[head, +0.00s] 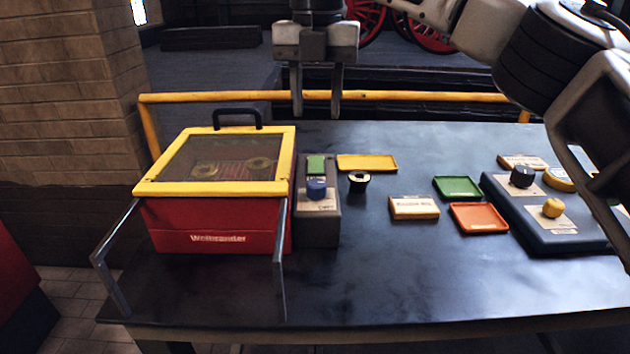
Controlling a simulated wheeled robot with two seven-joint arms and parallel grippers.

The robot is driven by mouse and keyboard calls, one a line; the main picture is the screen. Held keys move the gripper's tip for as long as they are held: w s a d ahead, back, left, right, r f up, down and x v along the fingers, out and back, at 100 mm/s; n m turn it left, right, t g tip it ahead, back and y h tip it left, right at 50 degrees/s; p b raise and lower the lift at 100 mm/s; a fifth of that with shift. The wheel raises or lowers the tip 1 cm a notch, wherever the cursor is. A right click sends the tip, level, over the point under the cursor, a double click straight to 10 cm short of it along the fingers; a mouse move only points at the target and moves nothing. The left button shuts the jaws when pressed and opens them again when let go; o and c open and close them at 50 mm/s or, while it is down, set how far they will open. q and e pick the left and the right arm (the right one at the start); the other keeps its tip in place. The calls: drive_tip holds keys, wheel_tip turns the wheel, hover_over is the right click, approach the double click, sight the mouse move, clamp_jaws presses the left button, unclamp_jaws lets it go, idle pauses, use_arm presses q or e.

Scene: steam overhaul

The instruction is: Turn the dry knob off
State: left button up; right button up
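A grey control box (319,228) stands beside the red cabinet. It carries a blue knob (317,188) and a green button or panel (316,165); its small label cannot be read. On the right, a dark blue control panel (563,241) carries a black knob (522,175) and a yellow knob (552,207). I cannot tell from the labels which is the dry knob. My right gripper (316,112) is open and empty, fingers down. In the picture it shows above the grey box, apart from the knobs. My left gripper is not in view.
The red cabinet (215,226) has a yellow-framed glass lid and a metal handle in front. Yellow (367,162), green (458,187) and orange (479,218) trays, a labelled block (414,207) and a small black round part (358,182) lie on the table. A yellow rail (400,96) runs behind.

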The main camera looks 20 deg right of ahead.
sight(317, 182)
wheel_tip(317, 182, down, 14)
drive_tip(key=shift+r, duration=0.15)
idle(0.3)
drive_tip(key=c, duration=0.7)
